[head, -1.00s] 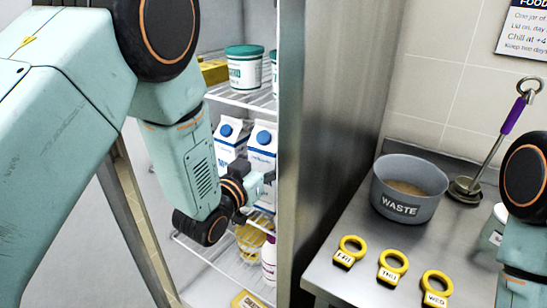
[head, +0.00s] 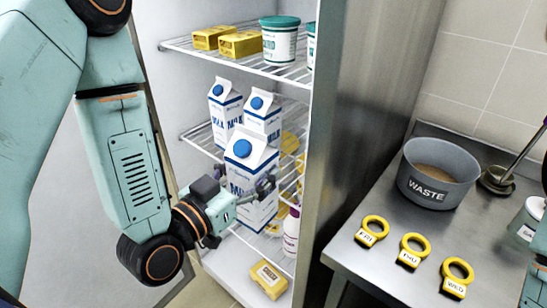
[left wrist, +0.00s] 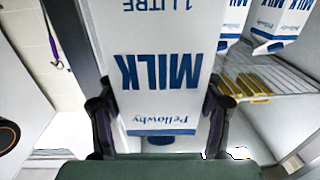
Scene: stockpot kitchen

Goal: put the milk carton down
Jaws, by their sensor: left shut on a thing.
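A white and blue milk carton (head: 250,168) with a blue cap is upright in front of the open fridge's middle shelf. My right gripper is out of view.
The top shelf (head: 180,46) holds yellow packs (head: 240,45) and a green-lidded tub (head: 280,42). Below are a white bottle (head: 291,232) and a yellow pack (head: 269,278). The fridge's steel side (head: 350,120) stands close on the right, beside a counter with a waste bowl (head: 438,175).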

